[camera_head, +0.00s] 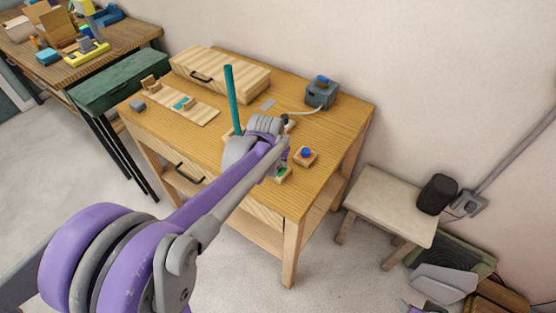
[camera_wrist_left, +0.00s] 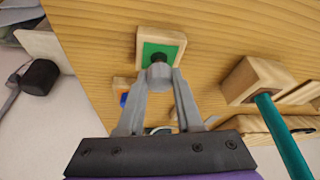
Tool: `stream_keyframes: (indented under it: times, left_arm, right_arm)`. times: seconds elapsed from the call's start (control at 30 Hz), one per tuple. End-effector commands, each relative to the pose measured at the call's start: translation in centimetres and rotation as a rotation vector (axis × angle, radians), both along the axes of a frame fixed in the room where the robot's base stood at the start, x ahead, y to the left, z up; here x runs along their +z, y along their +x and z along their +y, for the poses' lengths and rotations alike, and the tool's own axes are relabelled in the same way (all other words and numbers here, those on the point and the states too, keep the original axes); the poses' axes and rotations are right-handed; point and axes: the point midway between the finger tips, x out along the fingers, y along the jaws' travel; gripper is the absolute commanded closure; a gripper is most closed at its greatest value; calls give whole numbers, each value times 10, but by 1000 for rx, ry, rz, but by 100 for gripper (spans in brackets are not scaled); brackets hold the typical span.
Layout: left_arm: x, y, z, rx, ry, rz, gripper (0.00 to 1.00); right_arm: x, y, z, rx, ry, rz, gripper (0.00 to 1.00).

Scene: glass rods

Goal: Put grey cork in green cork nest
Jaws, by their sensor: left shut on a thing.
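The green cork nest (camera_wrist_left: 174,50), a pale wooden block with a green top and a dark hole, is on the table in the left wrist view. A bit of it shows below my gripper in the head view (camera_head: 284,174). My left gripper (camera_wrist_left: 160,80) is shut on the grey cork (camera_wrist_left: 159,72), which is at the nest's near edge in the picture, close to the hole. I cannot tell whether the cork touches the nest. In the head view my left gripper (camera_head: 277,148) hides the cork. My right gripper cannot be clearly made out at the lower right.
A wooden block with a blue cork (camera_head: 305,154) is right of the green nest. A teal rod (camera_head: 233,100) stands in a wooden block (camera_wrist_left: 255,78) nearby. A wooden box (camera_head: 220,75), a long board (camera_head: 182,102) and a grey-blue device (camera_head: 321,94) stand further back.

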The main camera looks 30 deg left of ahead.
Motion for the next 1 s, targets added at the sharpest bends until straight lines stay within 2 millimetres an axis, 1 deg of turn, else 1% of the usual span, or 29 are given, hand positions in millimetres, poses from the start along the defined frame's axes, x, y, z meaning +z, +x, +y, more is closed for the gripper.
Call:
stream_keyframes:
  times: [0.7, 1.0]
  left_arm:
    - [-15, 0, 0, 0, 0, 0, 100]
    - [-10, 0, 0, 0, 0, 0, 100]
  right_arm:
    - [-12, -3, 0, 0, 0, 6, 50]
    - [-8, -2, 0, 0, 0, 4, 50]
